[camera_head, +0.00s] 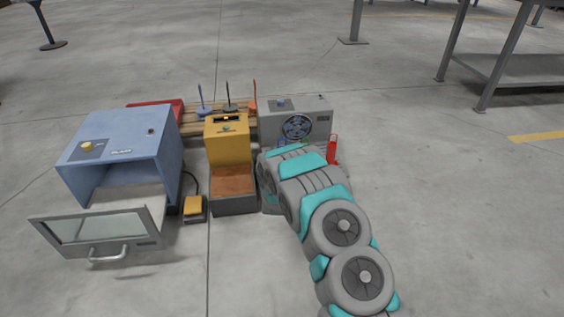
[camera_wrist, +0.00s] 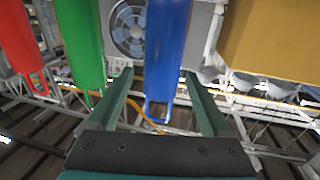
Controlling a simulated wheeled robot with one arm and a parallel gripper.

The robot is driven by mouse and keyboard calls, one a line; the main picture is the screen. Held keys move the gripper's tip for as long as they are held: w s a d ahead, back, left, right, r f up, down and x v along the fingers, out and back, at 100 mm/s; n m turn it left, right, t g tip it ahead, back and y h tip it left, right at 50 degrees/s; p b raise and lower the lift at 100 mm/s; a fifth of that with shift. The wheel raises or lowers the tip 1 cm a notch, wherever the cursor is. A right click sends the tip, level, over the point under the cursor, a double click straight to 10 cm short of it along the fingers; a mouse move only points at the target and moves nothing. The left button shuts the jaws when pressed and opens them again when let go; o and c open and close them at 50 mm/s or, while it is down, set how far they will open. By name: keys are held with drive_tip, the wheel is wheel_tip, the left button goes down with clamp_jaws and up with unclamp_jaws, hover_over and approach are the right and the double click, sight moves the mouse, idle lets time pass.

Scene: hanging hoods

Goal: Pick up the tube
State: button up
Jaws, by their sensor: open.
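In the wrist view, which appears upside down, a blue tube (camera_wrist: 167,45), a green tube (camera_wrist: 82,40) and a red tube (camera_wrist: 22,40) show side by side, each with a thin wire-like end. The frames do not tell which one the task means. My gripper (camera_wrist: 158,74) is open, and the blue tube lies between its two dark green fingers in the picture. Whether it is touched or still beyond the fingertips cannot be told. In the head view the red tube (camera_head: 332,150) stands right of the fan box; my arm hides my gripper and most of the other tubes.
The grey fan box (camera_head: 296,120) stands behind the tubes. A yellow machine (camera_head: 228,145) and a blue hood (camera_head: 118,145) with an open glazed door (camera_head: 95,228) stand to the left. A small yellow-topped box (camera_head: 194,207) sits between them.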

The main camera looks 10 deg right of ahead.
drive_tip(key=shift+w+d, duration=0.15)
drive_tip(key=shift+w, duration=0.7)
drive_tip(key=shift+w+d, duration=0.15)
drive_tip(key=shift+w, duration=0.7)
drive_tip(key=shift+f, duration=0.1)
clamp_jaws()
